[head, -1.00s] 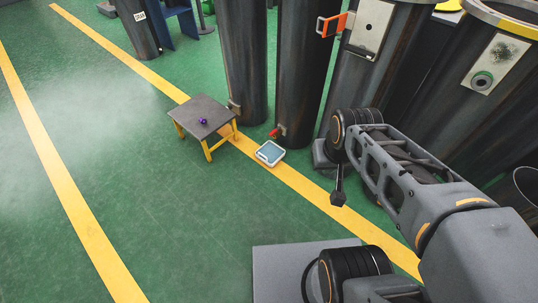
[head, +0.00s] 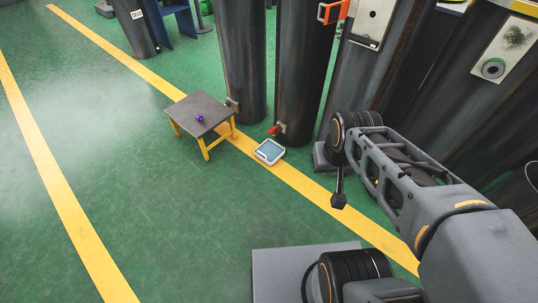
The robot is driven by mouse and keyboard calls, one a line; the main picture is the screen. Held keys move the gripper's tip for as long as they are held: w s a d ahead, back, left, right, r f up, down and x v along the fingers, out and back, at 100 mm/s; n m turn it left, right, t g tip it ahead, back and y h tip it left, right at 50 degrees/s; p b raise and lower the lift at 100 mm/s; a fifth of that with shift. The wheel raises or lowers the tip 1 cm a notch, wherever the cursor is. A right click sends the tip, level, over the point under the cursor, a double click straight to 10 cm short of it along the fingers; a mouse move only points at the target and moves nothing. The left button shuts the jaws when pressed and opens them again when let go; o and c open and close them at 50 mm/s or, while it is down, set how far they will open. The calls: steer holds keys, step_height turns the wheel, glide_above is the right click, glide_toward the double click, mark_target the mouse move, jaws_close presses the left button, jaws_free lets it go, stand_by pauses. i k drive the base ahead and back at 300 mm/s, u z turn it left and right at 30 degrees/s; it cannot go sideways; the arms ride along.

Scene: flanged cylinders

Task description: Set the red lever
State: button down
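The red lever (head: 272,129) is small and sits on a valve low on the front of a dark cylinder (head: 304,75), close to the floor. My arm (head: 405,175) reaches in from the lower right. A thin dark rod with a blocky end, which looks like my gripper (head: 338,201), hangs below the arm's far joint. It is to the right of the red lever and below it in the picture, apart from it. Its fingers are too small and dark to tell open from shut. I see nothing held.
A low table (head: 192,103) with yellow legs and a small purple object (head: 200,118) stands left of the lever. A white-and-blue device (head: 269,152) lies on the floor below the lever. Another dark cylinder (head: 244,60) stands beside it. Green floor is free at lower left.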

mark_target(277, 126)
steer(key=u, duration=0.95)
steer(key=i, duration=0.35)
steer(key=z, duration=0.95)
steer(key=i, duration=0.5)
